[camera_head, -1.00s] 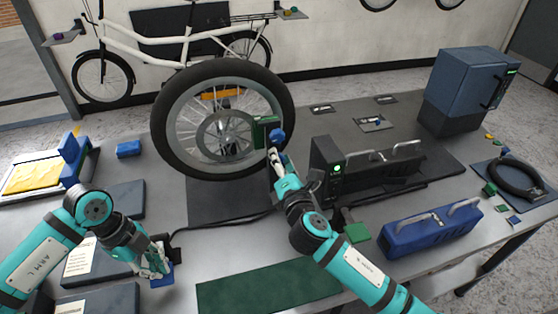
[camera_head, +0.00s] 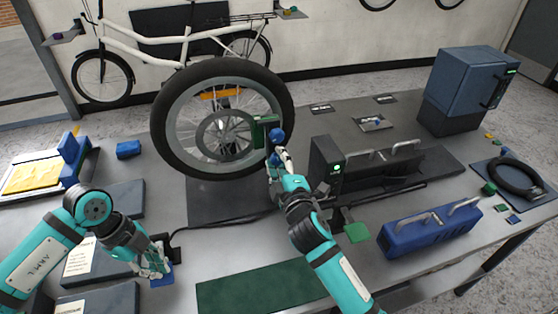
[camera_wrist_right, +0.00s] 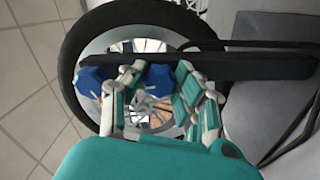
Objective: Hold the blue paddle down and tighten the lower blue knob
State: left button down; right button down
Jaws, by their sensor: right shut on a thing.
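The wheel (camera_head: 166,148) stands upright on the table, with a green block (camera_head: 259,133) beside its hub. The upper blue knob (camera_head: 277,135) is on that block's right side and clear of my fingers. My right gripper (camera_head: 277,161) is just below it, shut on the lower blue knob, which its fingers mostly hide. In the right wrist view the lower blue knob (camera_wrist_right: 158,77) is between the fingers, and the other blue knob (camera_wrist_right: 92,80) is outside them. My left gripper (camera_head: 157,266) points down at the blue paddle (camera_head: 163,280), partly covering it; its finger opening is unclear.
A black unit with a green light (camera_head: 327,170) stands right of my right gripper. A blue case with handles (camera_head: 430,235) lies at the front right. A dark green mat (camera_head: 260,290) lies bare at the front. A blue cabinet (camera_head: 465,90) stands at the back right.

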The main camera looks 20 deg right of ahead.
jog(key=shift+m, duration=0.6)
jog(key=c, duration=0.9)
grip_release()
jog(key=shift+c, duration=0.2)
jog(key=shift+s, duration=0.1)
jog(key=s, duration=1.2)
jog(key=shift+w, duration=0.1)
pick_arm(q)
notch_tip(320, 180, up, 7)
jog(key=p, duration=0.5)
jog(key=shift+p, duration=0.35)
pick_arm(e)
notch_tip(320, 180, up, 6)
jog(key=shift+f, duration=0.15)
